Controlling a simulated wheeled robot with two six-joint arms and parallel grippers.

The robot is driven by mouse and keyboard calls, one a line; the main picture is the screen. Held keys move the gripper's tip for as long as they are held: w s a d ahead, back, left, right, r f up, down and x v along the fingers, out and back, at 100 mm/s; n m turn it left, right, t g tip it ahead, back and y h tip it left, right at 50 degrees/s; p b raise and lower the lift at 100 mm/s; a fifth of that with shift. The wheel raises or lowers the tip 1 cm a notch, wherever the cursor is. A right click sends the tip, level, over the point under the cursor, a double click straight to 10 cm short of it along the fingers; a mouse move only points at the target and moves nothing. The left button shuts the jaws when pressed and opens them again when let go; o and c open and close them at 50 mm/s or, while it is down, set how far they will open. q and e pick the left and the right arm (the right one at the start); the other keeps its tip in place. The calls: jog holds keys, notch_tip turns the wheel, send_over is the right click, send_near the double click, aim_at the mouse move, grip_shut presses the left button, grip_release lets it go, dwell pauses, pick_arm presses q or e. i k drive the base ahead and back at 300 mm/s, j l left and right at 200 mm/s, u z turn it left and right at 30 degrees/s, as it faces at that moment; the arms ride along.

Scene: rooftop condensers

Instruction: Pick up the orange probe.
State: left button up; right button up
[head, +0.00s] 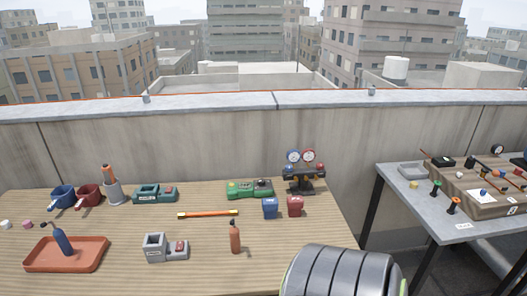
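An orange rod-like thing (108,172) stands upright in a grey cup (113,192) at the back left of the wooden table. On the grey table to the right, a small orange-topped black piece (453,205) stands near the front edge, with a green-topped one (436,189) behind it. Both are small, and I cannot tell for sure which orange thing is the probe. Neither of my grippers is in view.
The wooden table (120,220) also holds an orange bottle (235,238), a yellow-ended orange bar (207,214), a gauge stand (304,175) and a red tray (40,262). A large grey banded rounded form (340,272) covers the table's front right corner.

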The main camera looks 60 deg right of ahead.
aim_at(234, 232)
jog(key=z, duration=1.8)
jog(key=i+l, duration=0.1)
jog(key=l, duration=0.15)
jog(key=i+l+u, duration=0.1)
jog(key=l, duration=0.2)
jog(key=i+l+u, duration=0.1)
jog(key=i+l, duration=0.05)
jog(key=l, duration=0.1)
